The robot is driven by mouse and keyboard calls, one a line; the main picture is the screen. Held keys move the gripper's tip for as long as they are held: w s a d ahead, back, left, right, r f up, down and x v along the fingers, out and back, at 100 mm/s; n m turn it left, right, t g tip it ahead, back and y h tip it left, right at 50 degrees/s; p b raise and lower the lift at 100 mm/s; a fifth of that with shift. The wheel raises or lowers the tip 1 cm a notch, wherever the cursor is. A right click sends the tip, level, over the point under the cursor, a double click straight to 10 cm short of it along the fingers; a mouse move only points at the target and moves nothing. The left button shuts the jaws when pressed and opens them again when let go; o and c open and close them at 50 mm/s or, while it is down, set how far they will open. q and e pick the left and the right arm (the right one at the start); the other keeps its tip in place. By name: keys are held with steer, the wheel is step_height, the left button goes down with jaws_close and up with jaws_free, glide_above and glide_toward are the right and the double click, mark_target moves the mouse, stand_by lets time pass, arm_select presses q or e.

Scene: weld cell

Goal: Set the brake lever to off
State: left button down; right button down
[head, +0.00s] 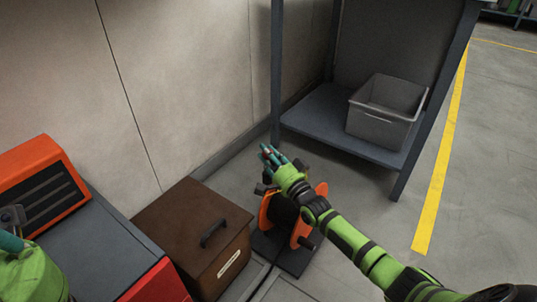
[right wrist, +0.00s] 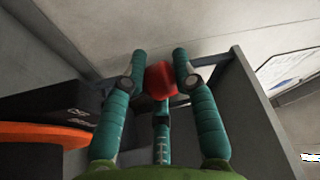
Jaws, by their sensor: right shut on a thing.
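My right gripper (head: 270,157) reaches in from the right, over an orange-sided reel unit (head: 304,230) on a dark base on the floor. In the right wrist view its teal fingers are closed around a red knob (right wrist: 160,80), which appears to be the brake lever's end. The lever's shaft and its off marking are hidden, so I cannot tell its setting. My left gripper (head: 14,241) shows only in part at the left edge, and its fingers cannot be made out.
A brown box (head: 190,235) with a black handle stands left of the reel unit. A red-and-grey cabinet (head: 90,245) with an orange vented unit (head: 40,190) is further left. A grey shelf (head: 320,122) holding a grey bin (head: 385,115) stands behind. Floor right of the yellow line is clear.

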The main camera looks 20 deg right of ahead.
steer(key=c, duration=1)
jaws_free()
steer(key=shift+a, duration=0.1)
steer(key=shift+s+f, duration=0.15)
steer(key=shift+s, duration=0.35)
steer(key=v, duration=1.1)
